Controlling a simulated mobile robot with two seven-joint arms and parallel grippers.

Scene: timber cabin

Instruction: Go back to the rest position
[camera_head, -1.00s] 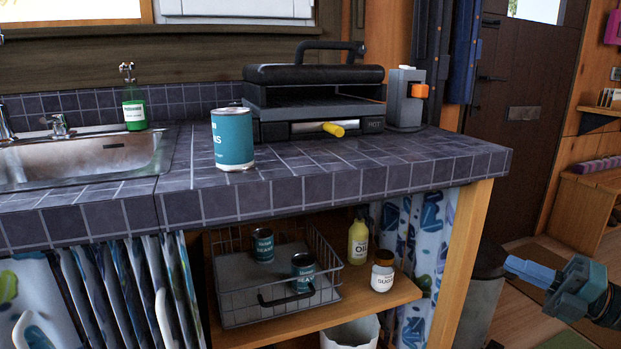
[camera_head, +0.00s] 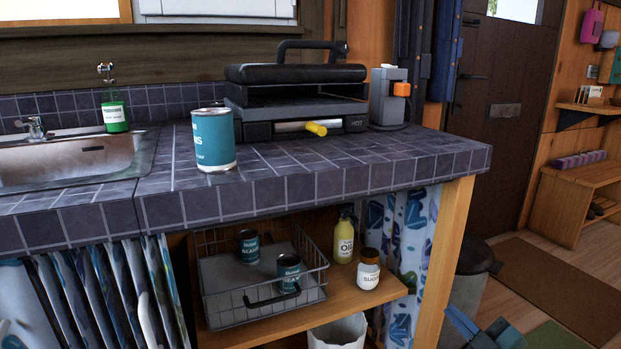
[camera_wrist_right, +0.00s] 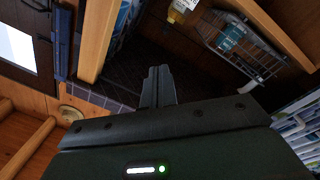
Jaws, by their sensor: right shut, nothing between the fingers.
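My left gripper is in neither view.
A teal can (camera_head: 213,140) stands on the tiled counter (camera_head: 330,183), near a black grill (camera_head: 296,95) and the sink (camera_head: 75,160). Below, a wire basket (camera_head: 262,315) holds two cans beside an oil bottle (camera_head: 344,238) and a jar (camera_head: 368,270).

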